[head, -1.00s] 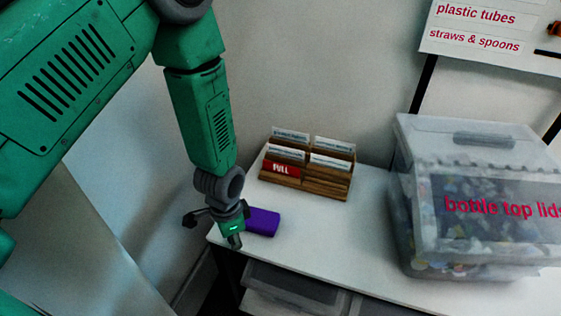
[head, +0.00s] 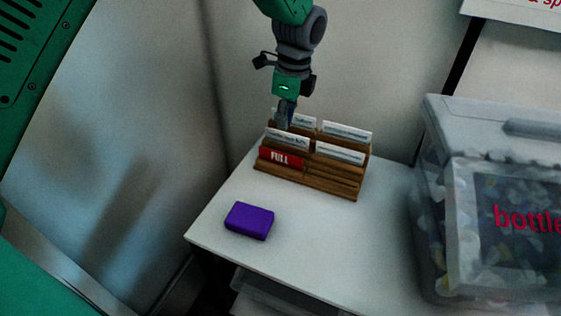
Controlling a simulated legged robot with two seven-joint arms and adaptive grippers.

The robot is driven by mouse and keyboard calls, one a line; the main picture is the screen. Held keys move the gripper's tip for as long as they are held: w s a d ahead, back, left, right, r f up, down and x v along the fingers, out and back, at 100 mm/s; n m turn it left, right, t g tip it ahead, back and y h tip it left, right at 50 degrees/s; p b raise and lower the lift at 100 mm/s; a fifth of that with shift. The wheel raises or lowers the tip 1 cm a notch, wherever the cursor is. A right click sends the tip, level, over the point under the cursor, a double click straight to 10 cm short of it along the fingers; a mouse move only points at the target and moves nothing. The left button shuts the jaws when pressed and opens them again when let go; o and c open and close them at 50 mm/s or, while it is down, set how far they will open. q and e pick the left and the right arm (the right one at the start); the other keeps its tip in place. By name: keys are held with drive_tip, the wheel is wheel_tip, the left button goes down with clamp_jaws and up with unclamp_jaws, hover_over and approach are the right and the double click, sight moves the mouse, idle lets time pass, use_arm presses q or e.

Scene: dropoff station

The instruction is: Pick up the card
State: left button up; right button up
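A wooden card rack (head: 335,187) stands on the white table, with several white cards upright in its slots. A red card reading FULL (head: 281,157) sits in the front left slot, and a white card (head: 289,138) stands behind it. Other white cards stand at the right (head: 340,153) and at the back right (head: 347,132). My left gripper (head: 284,116) points down at the rack's back left, and its fingertips overlap the back left card (head: 304,122) in the picture. Whether they touch it, and whether the fingers are open, I cannot tell. My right gripper is out of view.
A purple block (head: 249,221) lies on the white table (head: 310,250) near its left front edge. A clear bin of bottle top lids (head: 435,200) stands at the right. The wall is close behind the rack. Table space between rack and bin is clear.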

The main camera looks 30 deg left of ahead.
sight(281, 153)
use_arm(q)
drive_tip(key=f, duration=0.5)
drive_tip(key=shift+w+d+f, duration=0.1)
drive_tip(key=shift+d+f, duration=0.05)
drive_tip(key=shift+d, duration=0.2)
drive_tip(key=shift+a+f+b, duration=0.25)
drive_tip(key=shift+f+b, duration=0.05)
drive_tip(key=shift+f, duration=0.1)
drive_tip(key=f, duration=0.1)
drive_tip(key=a+f, duration=0.1)
drive_tip(key=f, duration=0.2)
drive_tip(key=shift+s+a+f+b, duration=0.2)
drive_tip(key=shift+a+f+b, duration=0.1)
drive_tip(key=shift+d, duration=0.2)
drive_tip(key=shift+d+r, duration=0.1)
drive_tip(key=shift+d, duration=0.05)
clamp_jaws()
